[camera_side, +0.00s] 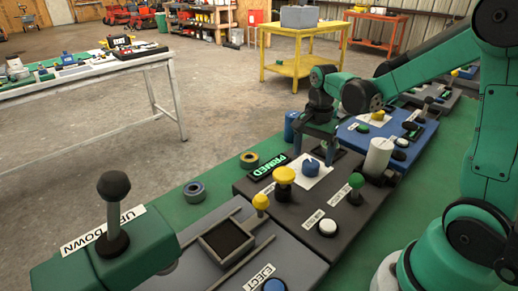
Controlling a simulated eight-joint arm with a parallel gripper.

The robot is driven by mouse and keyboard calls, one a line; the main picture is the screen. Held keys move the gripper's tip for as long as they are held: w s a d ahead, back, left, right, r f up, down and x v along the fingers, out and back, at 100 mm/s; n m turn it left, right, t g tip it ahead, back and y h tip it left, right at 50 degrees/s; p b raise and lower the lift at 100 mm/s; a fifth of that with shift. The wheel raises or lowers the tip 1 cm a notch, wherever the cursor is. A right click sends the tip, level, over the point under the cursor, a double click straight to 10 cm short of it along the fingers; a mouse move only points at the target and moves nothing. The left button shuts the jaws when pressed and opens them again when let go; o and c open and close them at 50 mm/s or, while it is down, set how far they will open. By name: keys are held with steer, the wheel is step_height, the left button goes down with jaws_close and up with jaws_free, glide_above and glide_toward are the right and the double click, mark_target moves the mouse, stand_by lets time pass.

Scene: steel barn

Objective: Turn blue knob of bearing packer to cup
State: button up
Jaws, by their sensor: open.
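The blue knob (311,167) sits on a white label plate on a dark grey panel (345,205), which I take to be the bearing packer. The plate's lettering is too small to read, so I cannot tell where the knob points. A display reading PRIMED (268,167) lies left of the knob.
A white cylinder (378,157) stands to the right; a blue cylinder (291,126) is behind. A large lever (114,205) rises in front.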

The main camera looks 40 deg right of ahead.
mark_target(311, 167)
steer(key=shift+f, duration=1.4)
